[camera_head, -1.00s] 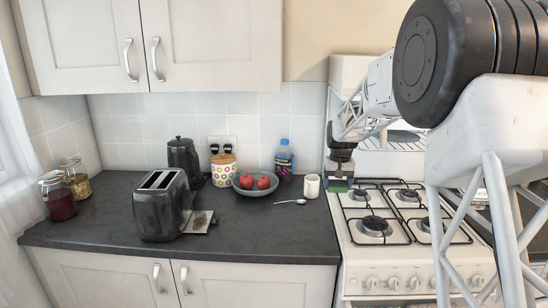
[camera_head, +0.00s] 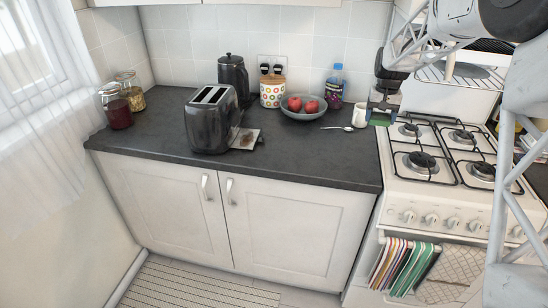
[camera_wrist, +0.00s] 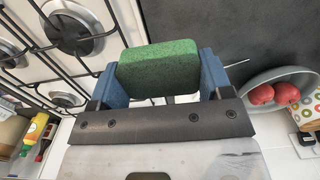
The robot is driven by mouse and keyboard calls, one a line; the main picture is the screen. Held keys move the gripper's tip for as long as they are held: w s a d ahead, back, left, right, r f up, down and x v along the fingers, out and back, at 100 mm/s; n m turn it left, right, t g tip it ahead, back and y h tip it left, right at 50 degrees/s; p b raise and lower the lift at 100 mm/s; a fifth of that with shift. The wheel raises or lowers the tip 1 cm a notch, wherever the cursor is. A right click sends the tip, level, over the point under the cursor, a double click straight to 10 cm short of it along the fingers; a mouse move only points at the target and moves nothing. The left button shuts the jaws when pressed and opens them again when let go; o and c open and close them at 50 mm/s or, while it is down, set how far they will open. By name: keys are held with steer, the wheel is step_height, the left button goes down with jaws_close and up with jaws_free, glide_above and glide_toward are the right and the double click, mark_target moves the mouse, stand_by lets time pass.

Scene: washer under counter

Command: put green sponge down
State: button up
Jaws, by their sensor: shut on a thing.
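The green sponge (camera_wrist: 158,64) is between the two blue fingers of my gripper (camera_wrist: 158,72) in the wrist view. My gripper is shut on it. In the head view my gripper (camera_head: 381,114) is at the left edge of the stove, by the right end of the dark counter (camera_head: 310,160). The sponge shows there only as a small green patch (camera_head: 380,122) low between the fingers. I cannot tell how high it is above the surface.
The white stove (camera_head: 398,205) with black pan grates is just right of my gripper. A white mug (camera_head: 360,115), a spoon (camera_head: 338,128), a bowl (camera_head: 304,114) of red fruit and a bottle (camera_head: 334,88) stand to the left. A toaster (camera_head: 210,122) stands farther left. The front middle counter is clear.

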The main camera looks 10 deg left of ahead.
steer(key=s+a+f, duration=0.4)
steer(key=s+a, duration=0.8)
steer(key=a, duration=0.1)
steer(key=s+a+f, duration=0.5)
steer(key=s+a, duration=0.7)
steer(key=shift+a, duration=0.35)
steer(key=shift+w, duration=0.1)
glide_above(278, 160)
steer(key=shift+f, duration=0.65)
steer(key=shift+f, duration=0.1)
steer(key=shift+f, duration=1.7)
steer(key=shift+f, duration=0.1)
